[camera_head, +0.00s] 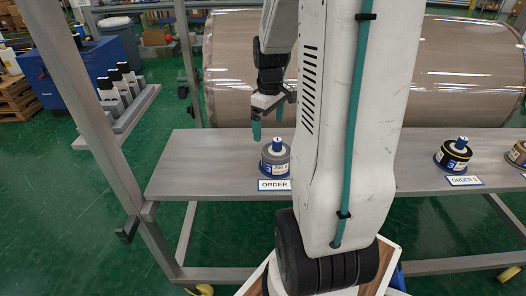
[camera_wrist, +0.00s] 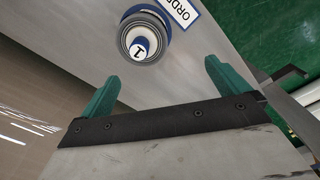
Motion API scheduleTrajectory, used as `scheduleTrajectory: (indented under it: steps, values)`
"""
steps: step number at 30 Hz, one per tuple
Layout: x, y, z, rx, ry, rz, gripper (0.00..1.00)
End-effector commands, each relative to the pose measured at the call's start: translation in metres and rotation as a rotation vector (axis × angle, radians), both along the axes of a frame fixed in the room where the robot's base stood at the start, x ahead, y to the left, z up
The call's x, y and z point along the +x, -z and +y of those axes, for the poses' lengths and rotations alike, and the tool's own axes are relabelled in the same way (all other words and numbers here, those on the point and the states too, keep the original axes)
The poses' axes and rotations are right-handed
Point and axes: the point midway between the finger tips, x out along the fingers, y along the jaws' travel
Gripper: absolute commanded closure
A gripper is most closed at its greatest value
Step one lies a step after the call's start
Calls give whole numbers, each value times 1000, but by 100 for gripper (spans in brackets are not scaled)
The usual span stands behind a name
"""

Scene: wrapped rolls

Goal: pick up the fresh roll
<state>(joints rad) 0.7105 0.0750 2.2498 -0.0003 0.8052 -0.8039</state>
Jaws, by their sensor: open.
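A grey roll with a blue-and-white label band and a white-and-blue core top (camera_head: 275,160) stands upright on the grey table, behind a sign reading ORDER. In the wrist view the same roll (camera_wrist: 140,52) shows from above, beyond the fingertips and nearer the left finger. My gripper (camera_head: 268,124) has two teal fingers and hangs above this roll, apart from it. In the wrist view my gripper (camera_wrist: 162,70) is open with nothing between its fingers. A darker roll with a yellowish band (camera_head: 453,157) stands farther right. Nothing visible marks which roll is fresh.
The grey table (camera_head: 200,165) has bare room left of the near roll. Another roll (camera_head: 518,153) is partly cut off at the right edge. A large brown wrapped roll (camera_head: 235,75) lies behind the table. A grey post (camera_head: 75,100) stands at left.

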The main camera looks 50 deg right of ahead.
Motion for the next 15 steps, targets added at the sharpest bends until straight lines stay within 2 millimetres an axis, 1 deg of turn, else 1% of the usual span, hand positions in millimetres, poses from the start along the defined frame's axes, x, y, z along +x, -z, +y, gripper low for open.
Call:
scheduleTrajectory:
  steps: [1,3,6,15]
  values:
    - [-3,11,-14,6,2,7,0]
    - [-5,20,-26,7,-5,8,0]
    - [-6,29,-35,9,-12,10,0]
    - [-7,62,-35,10,-16,11,0]
